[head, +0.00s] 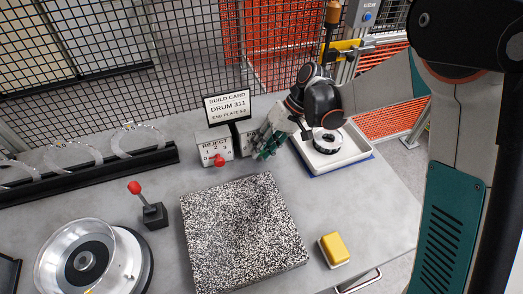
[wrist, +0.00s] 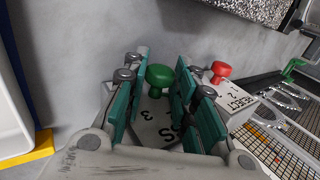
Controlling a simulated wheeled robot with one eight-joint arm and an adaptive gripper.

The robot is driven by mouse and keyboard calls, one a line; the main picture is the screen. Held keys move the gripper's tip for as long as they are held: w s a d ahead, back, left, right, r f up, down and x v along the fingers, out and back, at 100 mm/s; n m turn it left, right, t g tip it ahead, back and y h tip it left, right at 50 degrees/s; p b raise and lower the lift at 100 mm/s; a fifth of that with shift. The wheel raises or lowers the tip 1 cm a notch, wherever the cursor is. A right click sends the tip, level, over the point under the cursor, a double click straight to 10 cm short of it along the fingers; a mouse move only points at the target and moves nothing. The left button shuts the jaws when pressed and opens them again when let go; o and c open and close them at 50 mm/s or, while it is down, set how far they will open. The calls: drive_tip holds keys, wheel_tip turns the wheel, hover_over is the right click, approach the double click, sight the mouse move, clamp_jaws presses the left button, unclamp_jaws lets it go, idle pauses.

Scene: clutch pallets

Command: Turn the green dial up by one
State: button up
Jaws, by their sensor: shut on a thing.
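The green dial (wrist: 160,76) shows in the wrist view as a rounded green knob on a white box (wrist: 150,118). The box has a partly hidden label ending in "SS" and a "3" in view. My gripper (wrist: 160,84) has its teal-padded fingers on both sides of the dial and is shut on it. In the head view my gripper (head: 267,147) comes in from the right over this box (head: 243,138) and hides most of it and the dial.
Close beside is the REJECT box (head: 209,144) with a red dial (head: 219,160). The build card (head: 227,105) stands behind. A white tray (head: 343,157) holding a dark ring part lies right. A speckled slab (head: 240,225), yellow block (head: 334,248) and red-knobbed lever (head: 151,210) stand in front.

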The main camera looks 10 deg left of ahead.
drive_tip(key=shift+w+d+f+g+y+b, duration=0.1)
drive_tip(key=shift+d+f+g+y+b, duration=0.1)
drive_tip(key=shift+g+y+b, duration=0.45)
drive_tip(key=shift+y, duration=0.35)
drive_tip(key=o, duration=1)
drive_tip(key=shift+o, duration=0.2)
drive_tip(key=shift+r, duration=0.1)
drive_tip(key=v, duration=1.1)
drive_tip(key=shift+d+r, duration=0.2)
drive_tip(key=shift+r, duration=0.2)
drive_tip(key=shift+w, duration=0.1)
